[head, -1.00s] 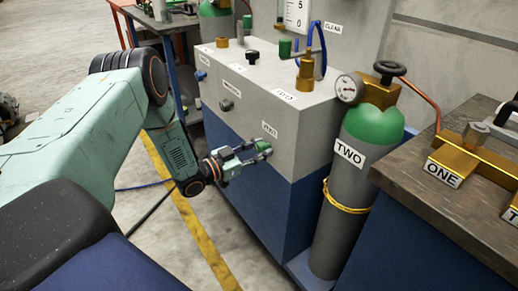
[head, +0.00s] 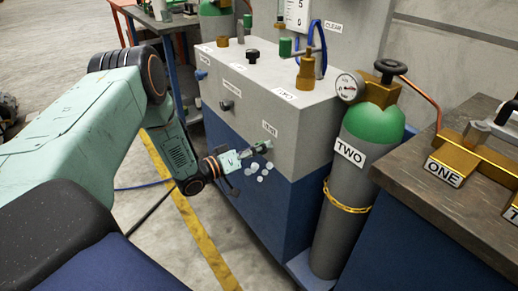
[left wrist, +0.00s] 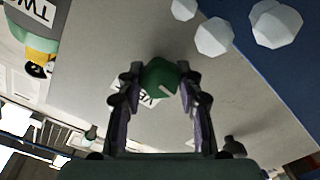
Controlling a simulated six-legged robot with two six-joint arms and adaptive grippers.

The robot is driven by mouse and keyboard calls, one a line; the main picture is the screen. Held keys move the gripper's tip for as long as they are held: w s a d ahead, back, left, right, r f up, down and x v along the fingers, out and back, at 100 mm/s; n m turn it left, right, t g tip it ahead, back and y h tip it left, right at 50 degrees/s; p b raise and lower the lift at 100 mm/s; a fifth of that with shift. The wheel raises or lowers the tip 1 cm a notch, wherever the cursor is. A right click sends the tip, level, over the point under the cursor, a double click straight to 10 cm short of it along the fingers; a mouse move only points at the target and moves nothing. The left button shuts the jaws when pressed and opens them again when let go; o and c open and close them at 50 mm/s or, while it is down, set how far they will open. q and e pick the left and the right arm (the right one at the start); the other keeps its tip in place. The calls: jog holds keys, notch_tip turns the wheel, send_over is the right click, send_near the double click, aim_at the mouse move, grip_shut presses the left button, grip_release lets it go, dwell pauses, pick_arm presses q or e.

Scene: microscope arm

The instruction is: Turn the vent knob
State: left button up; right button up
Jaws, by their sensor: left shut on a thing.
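The vent knob (head: 263,146) is a small green knob low on the grey front of the machine, under a white VENT label (head: 269,129). In the left wrist view the knob (left wrist: 160,80) shows a pale line on its face and sits between my two fingertips. My left gripper (head: 252,152) is shut on the knob, one finger on each side of it. Several white puffs (head: 262,170) hang just below the knob. They also show in the left wrist view (left wrist: 214,36). My right gripper is not in view.
The grey and blue machine (head: 290,135) carries a black side knob (head: 227,105) and brass fittings on top. A green-topped cylinder marked TWO (head: 350,190) stands close on the right. A workbench (head: 450,215) is beyond it. Open floor lies in front.

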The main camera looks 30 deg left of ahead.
pick_arm(q)
jog(key=shift+n, duration=0.5)
jog(key=o, duration=1.2)
jog(key=v, duration=1.2)
jog(key=shift+a, duration=0.1)
